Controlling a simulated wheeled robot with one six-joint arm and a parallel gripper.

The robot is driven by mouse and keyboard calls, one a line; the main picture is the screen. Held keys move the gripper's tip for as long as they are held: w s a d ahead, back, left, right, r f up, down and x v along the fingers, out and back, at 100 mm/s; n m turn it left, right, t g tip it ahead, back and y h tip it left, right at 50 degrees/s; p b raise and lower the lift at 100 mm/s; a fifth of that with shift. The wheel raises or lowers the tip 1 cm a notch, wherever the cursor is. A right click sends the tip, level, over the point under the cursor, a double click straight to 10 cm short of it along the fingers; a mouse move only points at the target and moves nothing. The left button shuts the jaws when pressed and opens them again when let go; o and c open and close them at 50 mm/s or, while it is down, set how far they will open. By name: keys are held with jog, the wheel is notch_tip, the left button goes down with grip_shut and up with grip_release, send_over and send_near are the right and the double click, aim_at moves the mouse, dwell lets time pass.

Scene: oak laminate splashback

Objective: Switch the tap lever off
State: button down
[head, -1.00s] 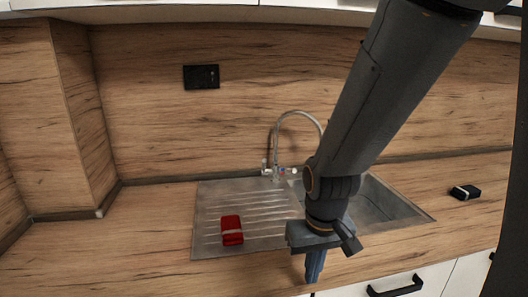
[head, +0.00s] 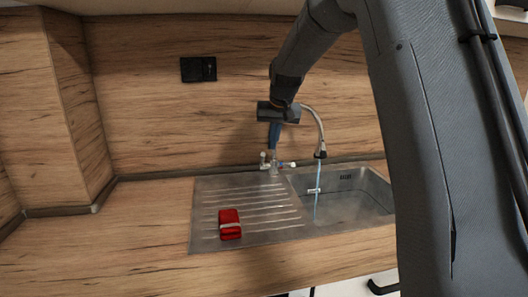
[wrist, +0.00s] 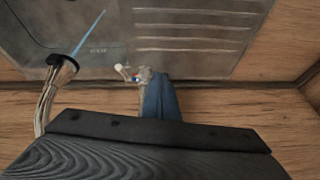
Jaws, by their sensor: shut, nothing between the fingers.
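The chrome tap (head: 272,168) stands at the back edge of the steel sink, with a small pale lever (head: 290,165) to the right of its body and a pale upright part (head: 263,159) to the left. A thin stream of water (head: 317,181) falls from its curved spout (head: 320,140) into the basin. My gripper (head: 274,149) is shut and empty, its blue fingers pointing down just above or behind the tap body. In the wrist view the fingertips (wrist: 157,77) overlap the tap body beside a red and blue marker; I cannot tell whether they touch.
A red sponge-like block (head: 230,225) with a pale band lies on the ribbed drainer (head: 265,213). The basin (head: 350,190) is to the right. A black socket (head: 198,69) is on the wood splashback. The counter left of the sink is clear.

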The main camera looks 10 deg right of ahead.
jog(key=w+r+t, duration=0.1)
jog(key=w+r, duration=0.4)
jog(key=w, duration=0.3)
jog(key=shift+w+d+b, duration=0.15)
jog(key=shift+w+b, duration=0.05)
jog(key=shift+b, duration=0.1)
jog(key=p+x, duration=0.1)
jog(key=x, duration=0.2)
jog(key=s+p+x, duration=0.1)
jog(key=p+x, duration=0.1)
jog(key=x, duration=0.2)
jog(key=s+f+p+x, duration=0.1)
jog(key=x, duration=0.2)
jog(key=shift+w+a+f, duration=0.1)
jog(key=shift+a+f, duration=0.05)
jog(key=shift+a, duration=0.15)
jog(key=shift+s+a+f+p, duration=0.1)
jog(key=shift+s+f+p, duration=0.35)
jog(key=shift+f, duration=0.2)
